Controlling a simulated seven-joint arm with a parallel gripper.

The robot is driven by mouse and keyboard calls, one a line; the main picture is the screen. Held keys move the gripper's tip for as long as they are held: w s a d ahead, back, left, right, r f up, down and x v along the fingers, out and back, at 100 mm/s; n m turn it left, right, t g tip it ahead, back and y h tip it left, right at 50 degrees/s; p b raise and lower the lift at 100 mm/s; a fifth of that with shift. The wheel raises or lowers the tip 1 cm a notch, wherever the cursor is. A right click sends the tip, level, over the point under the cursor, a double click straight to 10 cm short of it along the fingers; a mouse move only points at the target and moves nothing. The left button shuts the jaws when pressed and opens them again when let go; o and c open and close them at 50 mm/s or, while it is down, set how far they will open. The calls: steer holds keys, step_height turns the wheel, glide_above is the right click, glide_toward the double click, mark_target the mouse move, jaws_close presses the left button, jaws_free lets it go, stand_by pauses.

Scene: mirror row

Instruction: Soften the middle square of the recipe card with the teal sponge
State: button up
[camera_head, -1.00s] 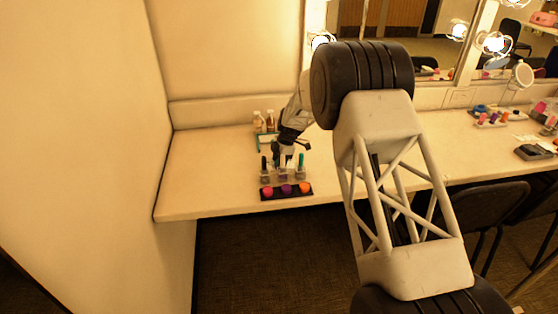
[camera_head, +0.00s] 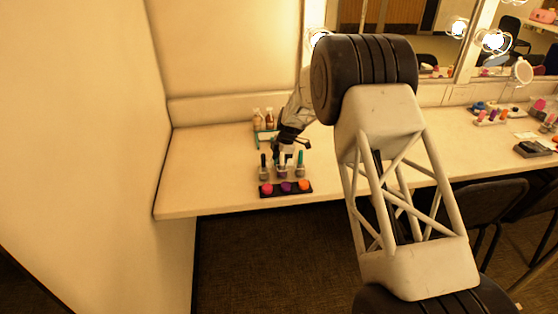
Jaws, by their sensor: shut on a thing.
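My gripper (camera_head: 289,146) is over the left part of the counter, just behind and above a row of small clear holders. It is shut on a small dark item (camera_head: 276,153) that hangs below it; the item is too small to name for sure. A teal-handled piece (camera_head: 300,157) stands upright in the right holder, and a dark-handled piece (camera_head: 263,159) stands in the left one. I cannot tell which teal thing is the sponge. I cannot make out the recipe card with its squares.
A black tray (camera_head: 262,194) with pink, purple and orange rounds lies at the counter's front edge. Bottles (camera_head: 269,119) stand behind in a teal frame (camera_head: 259,139). The counter (camera_head: 205,180) is clear at left. A mirror and chairs are at right.

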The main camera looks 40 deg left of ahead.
steer(key=shift+d, duration=0.1)
steer(key=shift+s+d, duration=0.25)
steer(key=shift+s, duration=0.1)
stand_by(0.3)
steer(key=shift+w+a, duration=0.1)
steer(key=shift+w+a, duration=0.25)
steer(key=shift+w, duration=0.05)
steer(key=shift+w+a, duration=0.15)
stand_by(0.4)
steer(key=shift+w+a, duration=0.25)
steer(key=shift+w+a+f, duration=0.1)
steer(key=shift+w+a, duration=0.05)
stand_by(0.3)
steer(key=shift+w+a, duration=0.2)
